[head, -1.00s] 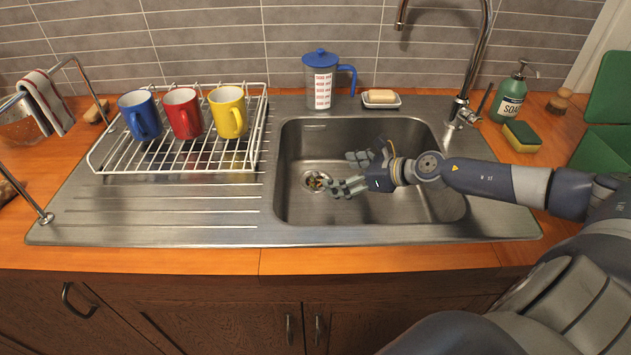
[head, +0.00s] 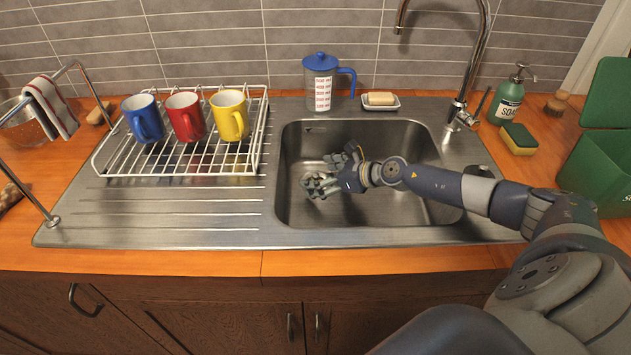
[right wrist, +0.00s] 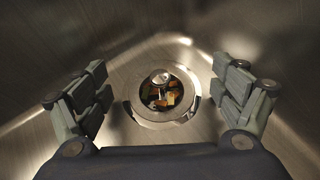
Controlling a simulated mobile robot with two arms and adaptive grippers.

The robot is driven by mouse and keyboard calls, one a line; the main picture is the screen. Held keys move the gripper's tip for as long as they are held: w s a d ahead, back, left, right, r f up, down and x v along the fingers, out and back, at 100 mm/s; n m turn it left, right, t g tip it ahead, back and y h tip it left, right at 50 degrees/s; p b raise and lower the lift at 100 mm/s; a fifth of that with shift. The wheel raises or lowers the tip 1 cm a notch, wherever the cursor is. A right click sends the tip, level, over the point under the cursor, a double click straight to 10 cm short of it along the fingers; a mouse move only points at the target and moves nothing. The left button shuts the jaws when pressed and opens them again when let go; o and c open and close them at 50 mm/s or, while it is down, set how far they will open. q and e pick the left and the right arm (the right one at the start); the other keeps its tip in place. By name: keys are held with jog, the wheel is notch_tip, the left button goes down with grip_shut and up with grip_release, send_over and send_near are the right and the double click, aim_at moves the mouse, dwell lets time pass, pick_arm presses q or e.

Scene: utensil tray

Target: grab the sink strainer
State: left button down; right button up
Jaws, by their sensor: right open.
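The sink strainer (right wrist: 162,112) sits in the drain at the bottom of the steel sink (head: 290,150). In the right wrist view it is a round metal basket with a central knob and dark and orange scraps inside. In the head view my fingers mostly cover it. My right gripper (head: 322,175) reaches into the sink from the right, over the drain. In the right wrist view my right gripper (right wrist: 160,70) is open and empty, with one finger on each side of the strainer and a gap to both. My left gripper is out of view.
A white rack (head: 180,172) with blue, red and yellow mugs stands left of the sink. A jug (head: 320,85), soap dish (head: 380,104) and faucet (head: 463,100) stand behind it. A sponge (head: 519,139), soap bottle (head: 507,105) and green bin (head: 600,165) are right.

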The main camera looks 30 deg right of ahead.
jog(key=shift+s, duration=0.1)
grip_shut()
dwell(0.4)
